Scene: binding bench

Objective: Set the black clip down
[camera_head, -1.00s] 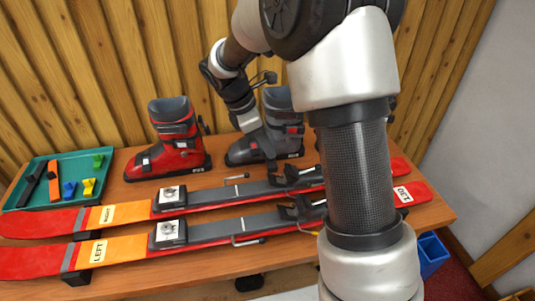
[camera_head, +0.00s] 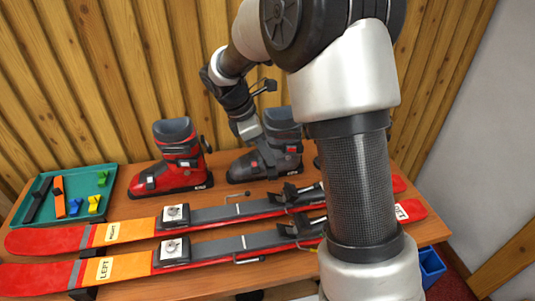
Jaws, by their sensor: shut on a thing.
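My gripper (camera_head: 252,134) is at the back of the bench, pointing down, right at the grey ski boot (camera_head: 272,155) in the picture. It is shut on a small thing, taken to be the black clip. The fingertips and the clip are too small and dark against the boot to make out. I cannot tell whether the clip touches anything. A green tray (camera_head: 103,170) at the far left holds a long black piece (camera_head: 40,199), a long orange piece (camera_head: 59,197) and small blue (camera_head: 74,207), yellow (camera_head: 94,204) and green (camera_head: 102,179) pieces.
A red boot (camera_head: 172,172) stands between tray and grey boot. Two red-orange skis, labelled RIGHT (camera_head: 140,229) and LEFT (camera_head: 130,268), lie along the front with raised bindings. My arm hides the bench's right part. A blue bin (camera_head: 431,266) stands below the right edge.

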